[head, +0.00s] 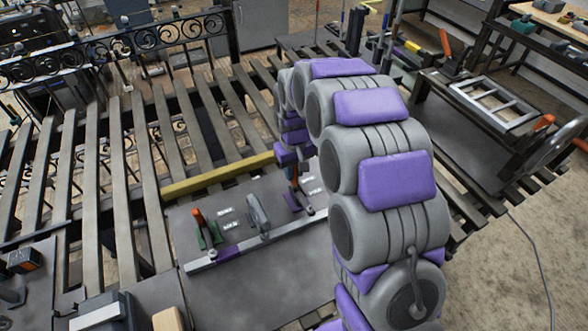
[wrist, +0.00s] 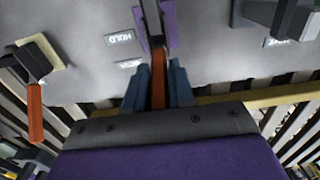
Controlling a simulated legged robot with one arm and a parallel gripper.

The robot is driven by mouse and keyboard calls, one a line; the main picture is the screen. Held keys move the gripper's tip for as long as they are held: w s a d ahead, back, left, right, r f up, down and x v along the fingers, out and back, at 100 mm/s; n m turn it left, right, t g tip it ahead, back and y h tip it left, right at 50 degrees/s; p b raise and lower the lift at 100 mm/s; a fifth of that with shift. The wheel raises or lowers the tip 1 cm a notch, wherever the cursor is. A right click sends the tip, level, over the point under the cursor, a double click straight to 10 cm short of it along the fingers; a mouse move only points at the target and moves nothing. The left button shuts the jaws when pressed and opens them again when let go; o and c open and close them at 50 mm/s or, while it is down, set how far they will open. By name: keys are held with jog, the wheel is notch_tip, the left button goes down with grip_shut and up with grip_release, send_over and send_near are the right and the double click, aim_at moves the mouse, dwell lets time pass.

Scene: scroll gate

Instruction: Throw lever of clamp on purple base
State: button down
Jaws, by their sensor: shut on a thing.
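The clamp's purple base (head: 292,203) sits at the right of the grey plate (head: 215,293). The purple base also shows at the top of the wrist view (wrist: 168,18). Its orange lever (head: 294,173) stands up from it in the head view. In the wrist view the orange lever (wrist: 158,94) lies between the blue-grey fingers of my gripper (wrist: 157,88), which is shut on it. My arm partly hides the gripper in the head view.
A clamp with an orange lever (head: 198,220) on a green base stands left on the plate. Another orange lever (wrist: 35,110) shows left in the wrist view. A yellow bar (head: 215,177) runs behind.

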aim_at(296, 184)
jog(key=shift+s, duration=0.1)
jog(key=shift+s+d+t+y, duration=0.2)
jog(key=shift+s+t+y, duration=0.1)
jog(key=shift+s+t, duration=0.35)
jog(key=shift+s+d+f+t+y+p, duration=0.15)
jog(key=shift+s+d+f+t+y, duration=0.1)
jog(key=shift+s+t, duration=0.25)
jog(key=shift+s+d+f+t+y+p, duration=0.15)
jog(key=shift+s+t+y, duration=0.1)
jog(key=shift+t, duration=0.4)
jog(key=shift+r, duration=0.1)
jog(key=c, duration=1)
grip_release()
jog(key=shift+c, duration=0.2)
jog(key=shift+r, duration=0.2)
